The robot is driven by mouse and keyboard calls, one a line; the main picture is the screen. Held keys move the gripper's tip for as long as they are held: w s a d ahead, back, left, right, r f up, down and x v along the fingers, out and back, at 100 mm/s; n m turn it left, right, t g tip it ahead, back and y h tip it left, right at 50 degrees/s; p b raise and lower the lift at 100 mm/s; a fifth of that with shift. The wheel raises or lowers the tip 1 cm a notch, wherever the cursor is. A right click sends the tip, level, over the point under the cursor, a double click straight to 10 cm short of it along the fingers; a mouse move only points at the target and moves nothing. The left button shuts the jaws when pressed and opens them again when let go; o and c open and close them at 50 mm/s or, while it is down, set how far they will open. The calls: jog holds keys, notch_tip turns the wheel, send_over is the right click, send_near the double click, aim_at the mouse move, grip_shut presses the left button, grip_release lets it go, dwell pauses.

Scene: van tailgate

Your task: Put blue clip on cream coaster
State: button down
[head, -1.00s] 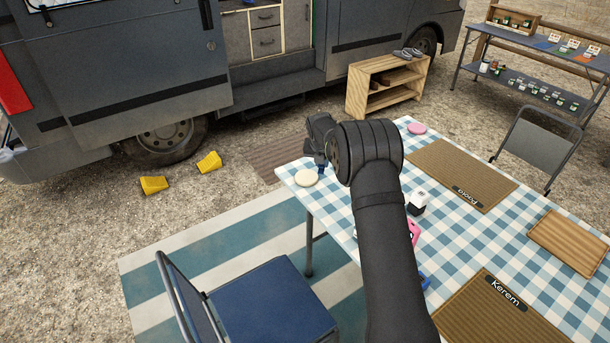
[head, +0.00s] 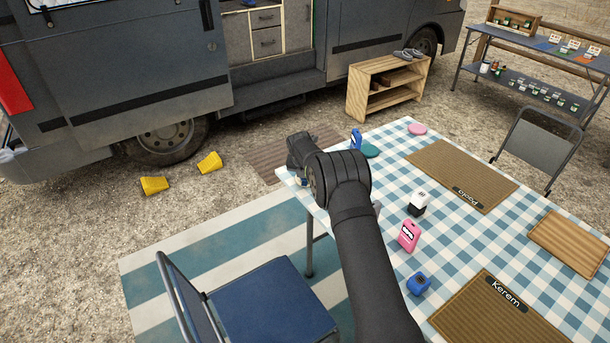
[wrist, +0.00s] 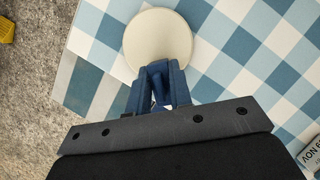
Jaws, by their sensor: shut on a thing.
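The cream coaster (wrist: 157,35) lies flat near the corner of the checked table. In the wrist view it is just beyond my fingertips, which overlap its near edge; in the head view my gripper hides most of it. My gripper (wrist: 158,70) points down and is shut on the blue clip (wrist: 158,94), a small blue piece between the fingers and partly hidden by them. In the head view my gripper (head: 302,174) is at the table's left corner over the coaster. I cannot tell the exact height of the clip above it.
A blue item (head: 356,138) stands by a teal coaster (head: 370,151); a pink coaster (head: 417,129) lies farther back. A black-and-white stamp (head: 417,204), a pink item (head: 408,236) and a blue gadget (head: 418,284) stand right of my arm. Woven placemats (head: 460,172) lie farther right.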

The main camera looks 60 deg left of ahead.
jog(key=shift+f, duration=0.1)
jog(key=c, duration=1.3)
grip_release()
jog(key=v, duration=1.2)
jog(key=x, duration=1.2)
jog(key=shift+f, duration=0.1)
jog(key=shift+r, duration=0.2)
